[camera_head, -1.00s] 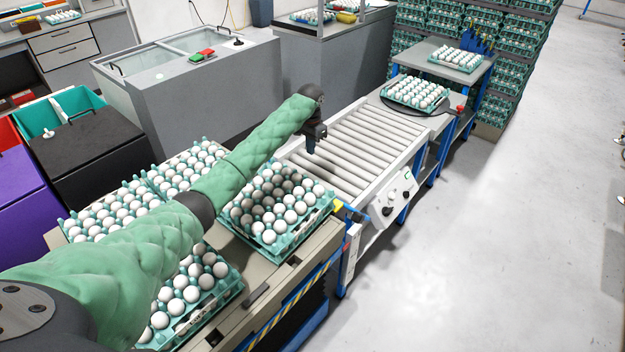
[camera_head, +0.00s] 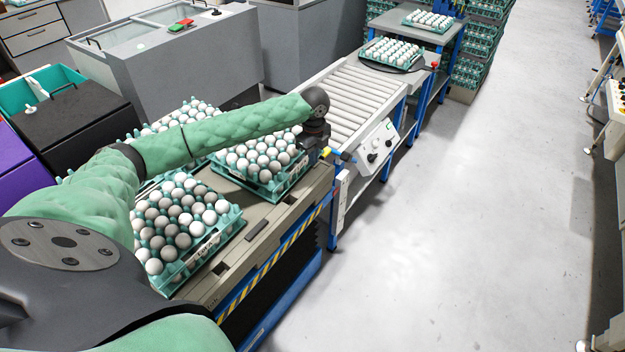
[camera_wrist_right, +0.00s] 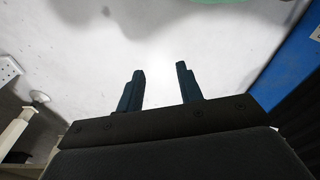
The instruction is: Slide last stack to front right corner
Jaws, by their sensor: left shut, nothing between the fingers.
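Teal egg trays of white eggs stand on the grey lift table (camera_head: 257,232). One stack (camera_head: 272,192) is at the table's end next to the conveyor. Another stack (camera_head: 203,252) is nearer me on the front side. More eggs on trays (camera_head: 158,127) show behind my left arm, partly hidden by it. My left gripper (camera_head: 308,158) is shut and points down at the right end of the stack by the conveyor; whether it touches the tray is unclear. My right gripper (camera_wrist_right: 160,68) is open and empty, over pale floor in the right wrist view.
A roller conveyor (camera_head: 352,92) with a control box (camera_head: 377,143) adjoins the table's far end. A tray of eggs (camera_head: 391,52) sits beyond the rollers. Grey cabinets stand behind, and coloured bins are at left.

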